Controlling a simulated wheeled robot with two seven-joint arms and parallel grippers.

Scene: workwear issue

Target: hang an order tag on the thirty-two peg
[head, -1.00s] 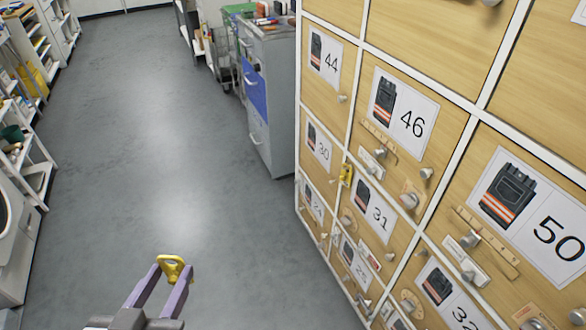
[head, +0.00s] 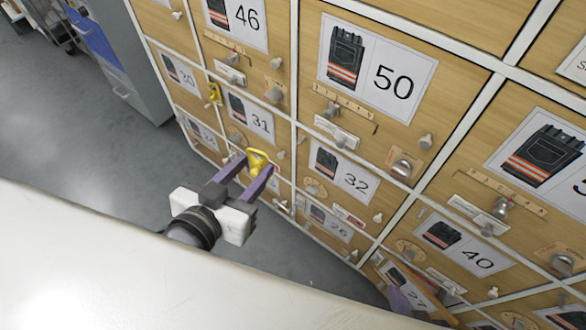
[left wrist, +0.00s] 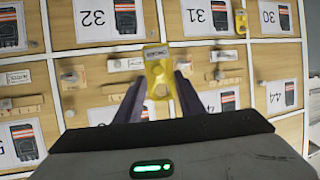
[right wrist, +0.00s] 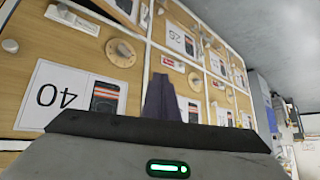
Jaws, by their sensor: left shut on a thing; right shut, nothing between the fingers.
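My left gripper (head: 255,168) is shut on a yellow order tag (head: 257,158). In the left wrist view, the held tag (left wrist: 159,78) sticks out between the purple fingers (left wrist: 160,95), its white printed strip at the far end. In the head view it overlaps the lower part of the 31 panel; I cannot tell whether it touches. The 32 label (head: 343,172) is to its right, with a small peg (head: 378,218) at that panel's lower right. My right gripper (head: 402,298) is shut and empty, low before the panels; its fingers (right wrist: 163,98) show in the right wrist view.
Another yellow tag (head: 215,93) hangs by the divider between the 30 and 31 panels. Knobs, dials and plates stick out from the panels, including the 50 panel's knob (head: 403,167). A grey cabinet (head: 125,60) stands at upper left. Grey floor (head: 80,140) is open at left.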

